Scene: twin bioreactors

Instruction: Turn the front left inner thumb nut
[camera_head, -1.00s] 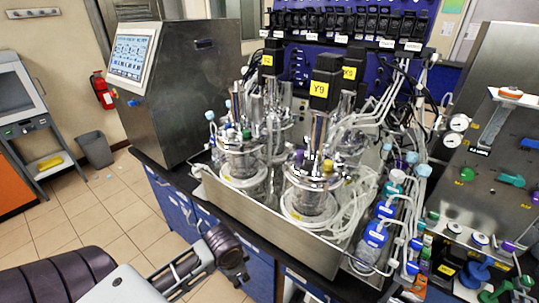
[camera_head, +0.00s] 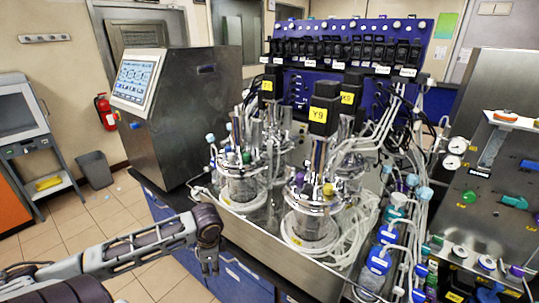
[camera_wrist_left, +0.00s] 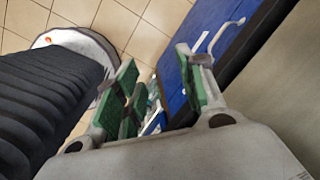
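The front left bioreactor vessel (camera_head: 242,188) stands in the metal tray (camera_head: 285,268) in the head view, with a shiny metal head plate and small fittings on top. The front right vessel (camera_head: 312,222) stands beside it under a black motor labelled Y9 (camera_head: 323,113). The thumb nuts are too small to tell apart. My left gripper (camera_head: 209,268) points down in front of the tray's left part, below the vessel heads and apart from them. In the left wrist view, its green-padded fingers (camera_wrist_left: 158,65) are apart and empty. My right gripper is out of view.
A steel cabinet with a screen (camera_head: 142,78) stands left of the vessels. Tubing and blue-capped bottles (camera_head: 379,259) crowd the right. Blue cabinet fronts (camera_wrist_left: 180,85) lie under the black counter edge. The tiled floor at left has free room.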

